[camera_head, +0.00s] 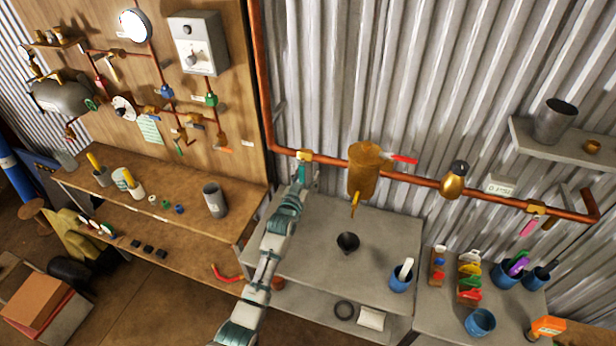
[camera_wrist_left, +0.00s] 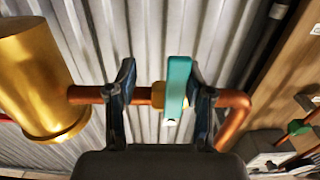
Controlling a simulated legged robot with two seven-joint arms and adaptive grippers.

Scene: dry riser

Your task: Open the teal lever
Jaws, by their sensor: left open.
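The teal lever (camera_wrist_left: 178,78) hangs from a brass valve on the copper pipe (camera_wrist_left: 88,95). In the wrist view it lies between the two fingers of my left gripper (camera_wrist_left: 163,88), closer to the right finger. The gripper is open; whether a finger touches the lever I cannot tell. In the head view my left gripper (camera_head: 301,178) reaches up to the brass valve (camera_head: 305,155) at the left end of the pipe run, and mostly hides the lever. My right gripper is not in view.
A brass cylinder (camera_head: 364,170) hangs on the pipe just right of the gripper, with a red lever (camera_head: 404,159) beside it. A grey table (camera_head: 310,255) with a black funnel (camera_head: 347,242) stands below. A wooden panel (camera_head: 225,100) with gauges and valves is at left.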

